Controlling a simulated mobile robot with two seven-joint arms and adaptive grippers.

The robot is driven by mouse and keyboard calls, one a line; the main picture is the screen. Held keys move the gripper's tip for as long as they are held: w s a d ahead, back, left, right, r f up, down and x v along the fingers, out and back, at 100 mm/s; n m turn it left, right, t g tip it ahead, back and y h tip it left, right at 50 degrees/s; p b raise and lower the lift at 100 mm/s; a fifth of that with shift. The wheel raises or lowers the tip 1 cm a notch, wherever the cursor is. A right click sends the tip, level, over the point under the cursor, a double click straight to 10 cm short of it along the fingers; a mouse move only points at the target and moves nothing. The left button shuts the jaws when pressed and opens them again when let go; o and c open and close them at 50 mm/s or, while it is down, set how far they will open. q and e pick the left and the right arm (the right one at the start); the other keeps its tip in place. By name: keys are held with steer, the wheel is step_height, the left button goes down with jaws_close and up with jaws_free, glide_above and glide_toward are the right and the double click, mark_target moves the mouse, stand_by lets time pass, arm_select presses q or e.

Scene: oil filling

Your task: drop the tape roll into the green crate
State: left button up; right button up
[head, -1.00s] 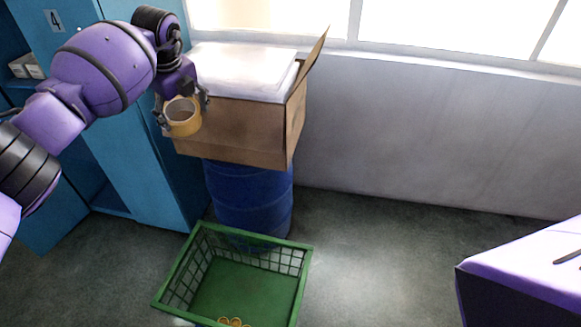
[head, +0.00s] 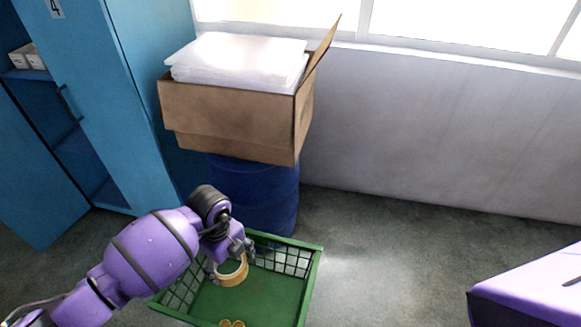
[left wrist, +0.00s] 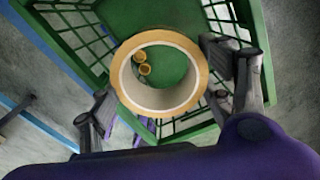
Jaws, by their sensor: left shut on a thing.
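The tape roll (head: 233,271) is a tan ring held in my left gripper (head: 230,264), whose fingers are shut on it. In the left wrist view the roll (left wrist: 127,78) shows between the two fingers of the gripper (left wrist: 160,95), with the crate floor behind it. The green crate (head: 313,277) stands on the floor, open at the top with mesh walls. In the head view the roll overlaps the inside of the crate; its exact height over the crate floor is hard to tell. My right gripper is not in view.
Small gold round pieces (head: 232,323) lie on the crate floor. A blue barrel (head: 262,195) stands behind the crate, bearing a cardboard box (head: 235,120) with clear wrapped sheets. Blue lockers (head: 135,110) stand at left.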

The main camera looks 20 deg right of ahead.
arm_select(q)
step_height(320, 180, down, 6)
steer(key=b, duration=0.4)
steer(key=shift+s, duration=0.2)
steer(key=o, duration=1.1)
steer(key=shift+f, duration=0.1)
steer(key=shift+c, duration=0.2)
steer(key=shift+o, duration=1.4)
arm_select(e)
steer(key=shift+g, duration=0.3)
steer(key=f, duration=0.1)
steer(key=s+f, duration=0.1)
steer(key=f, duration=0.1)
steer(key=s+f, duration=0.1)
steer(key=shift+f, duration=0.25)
arm_select(q)
step_height(320, 180, up, 12)
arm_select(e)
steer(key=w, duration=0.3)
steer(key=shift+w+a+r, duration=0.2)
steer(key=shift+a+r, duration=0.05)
